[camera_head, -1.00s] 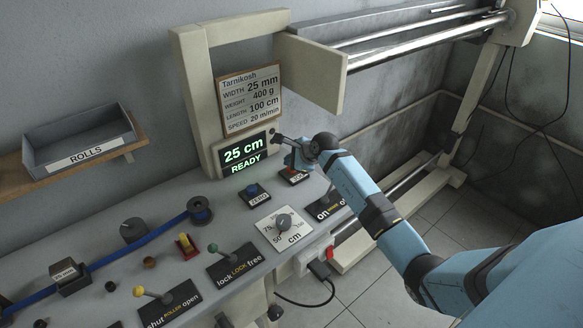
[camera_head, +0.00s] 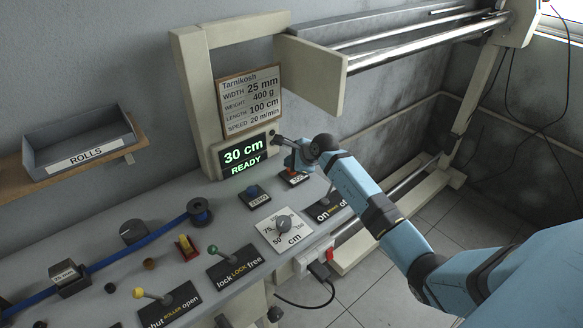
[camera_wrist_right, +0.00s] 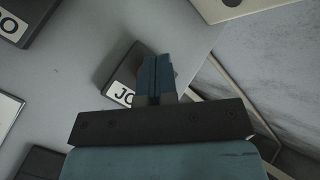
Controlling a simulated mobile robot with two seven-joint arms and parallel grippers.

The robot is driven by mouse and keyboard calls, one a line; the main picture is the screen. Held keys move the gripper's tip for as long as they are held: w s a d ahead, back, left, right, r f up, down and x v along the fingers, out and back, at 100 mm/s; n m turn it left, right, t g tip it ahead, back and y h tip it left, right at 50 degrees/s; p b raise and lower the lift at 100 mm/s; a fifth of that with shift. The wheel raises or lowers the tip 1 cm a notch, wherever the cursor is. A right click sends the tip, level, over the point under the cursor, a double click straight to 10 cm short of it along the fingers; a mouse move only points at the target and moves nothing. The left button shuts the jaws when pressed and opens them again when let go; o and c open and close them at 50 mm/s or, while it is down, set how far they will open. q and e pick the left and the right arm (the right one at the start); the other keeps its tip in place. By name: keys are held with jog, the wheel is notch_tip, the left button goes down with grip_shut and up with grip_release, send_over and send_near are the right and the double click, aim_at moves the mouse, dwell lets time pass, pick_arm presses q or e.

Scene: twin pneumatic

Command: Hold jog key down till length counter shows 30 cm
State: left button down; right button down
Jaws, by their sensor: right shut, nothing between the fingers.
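The length counter (camera_head: 245,157) on the machine's upright reads "30 cm" with "READY" below it in green. The jog key (camera_head: 294,178) is on the bench just below and right of the counter, partly hidden by my right gripper (camera_head: 290,163). In the right wrist view, the jog key's block (camera_wrist_right: 122,92) shows the letters "JO". The closed fingers of my right gripper (camera_wrist_right: 154,62) lie over it and hide the button top. I cannot tell whether they touch it. The right gripper is shut and empty. My left gripper is not in view.
The zero key (camera_head: 254,196) is left of the jog key. A dial (camera_head: 283,224) marked in cm, the on/off switch plate (camera_head: 327,207), and the green lock lever (camera_head: 213,250) stand nearer. The rolls tray (camera_head: 78,138) is on a wall shelf at left.

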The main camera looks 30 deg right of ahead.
jog(key=shift+r+p, duration=0.3)
jog(key=shift+r, duration=0.35)
jog(key=shift+r, duration=0.1)
jog(key=shift+r+p, duration=1.55)
jog(key=shift+r, duration=0.9)
